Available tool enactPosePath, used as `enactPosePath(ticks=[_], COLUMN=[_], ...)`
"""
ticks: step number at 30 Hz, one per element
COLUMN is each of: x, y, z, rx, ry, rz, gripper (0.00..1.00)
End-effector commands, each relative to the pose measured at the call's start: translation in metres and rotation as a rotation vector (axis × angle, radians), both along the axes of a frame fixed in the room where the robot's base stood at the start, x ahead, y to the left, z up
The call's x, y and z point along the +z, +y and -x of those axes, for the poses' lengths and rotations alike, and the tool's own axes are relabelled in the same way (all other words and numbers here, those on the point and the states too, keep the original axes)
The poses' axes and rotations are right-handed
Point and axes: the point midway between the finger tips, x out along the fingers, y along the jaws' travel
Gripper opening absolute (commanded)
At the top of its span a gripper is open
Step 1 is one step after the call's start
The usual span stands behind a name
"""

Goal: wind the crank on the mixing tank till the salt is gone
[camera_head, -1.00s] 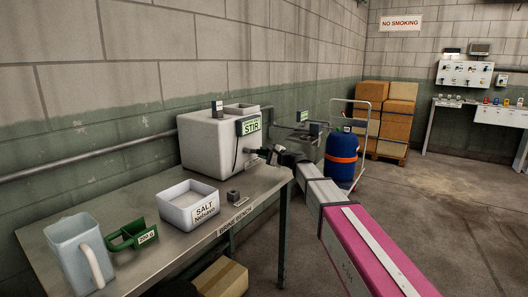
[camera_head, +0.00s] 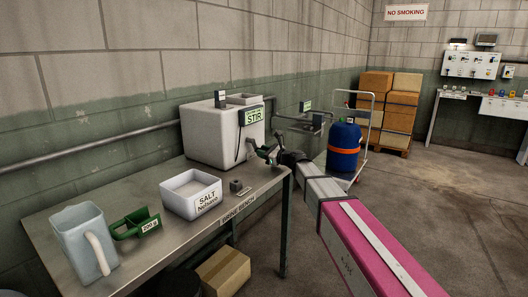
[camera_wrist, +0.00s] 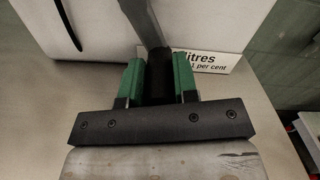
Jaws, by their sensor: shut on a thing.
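The mixing tank (camera_head: 212,140) is a white box at the back of the bench, with a green STIR sign (camera_head: 253,115) on it. My gripper (camera_head: 268,153) is at the tank's right side. In the wrist view, my gripper's green fingers (camera_wrist: 160,82) are shut on the black crank handle (camera_wrist: 160,72). A grey crank arm (camera_wrist: 142,22) runs up from the handle beside the white tank wall (camera_wrist: 95,22). The inside of the tank is hidden, so I cannot see any salt in it.
A blue drum (camera_head: 342,138) on a trolley stands behind my arm. Floor to the right is clear.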

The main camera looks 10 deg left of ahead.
Motion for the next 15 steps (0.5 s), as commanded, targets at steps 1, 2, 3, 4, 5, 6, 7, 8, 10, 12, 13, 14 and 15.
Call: enactPosePath(ticks=[1, 2, 3, 4, 5, 6, 7, 8, 10, 12, 13, 14, 15], x=[-0.0011, -0.0012, -0.0013, -0.0015, -0.0015, -0.0017, -0.0018, -0.0018, -0.0018, -0.0018, -0.0018, -0.0018, -0.0018], y=[-0.0003, -0.0001, 0.0002, 0.0003, 0.0004, 0.0005, 0.0005, 0.0006, 0.0007, 0.0007, 0.0007, 0.0007, 0.0007], z=[0.0010, 0.0014, 0.0018, 0.0020, 0.0022, 0.0024, 0.0026, 0.0027, 0.0028, 0.0028, 0.0028, 0.0028, 0.0028], rx=[-0.001, -0.001, -0.001, -0.001, -0.001, -0.001, -0.001, -0.001, -0.001, -0.001, -0.001, -0.001, -0.001], ry=[0.014, 0.022, 0.031, 0.038, 0.042, 0.047, 0.050, 0.052, 0.056, 0.058, 0.058, 0.058, 0.057], rz=[-0.004, -0.007, -0.011, -0.014, -0.016, -0.018, -0.019, -0.020, -0.021, -0.022, -0.022, -0.023, -0.023], gripper=[0.04, 0.04, 0.04, 0.04, 0.04, 0.04, 0.04, 0.04, 0.04, 0.04, 0.04, 0.04, 0.04])
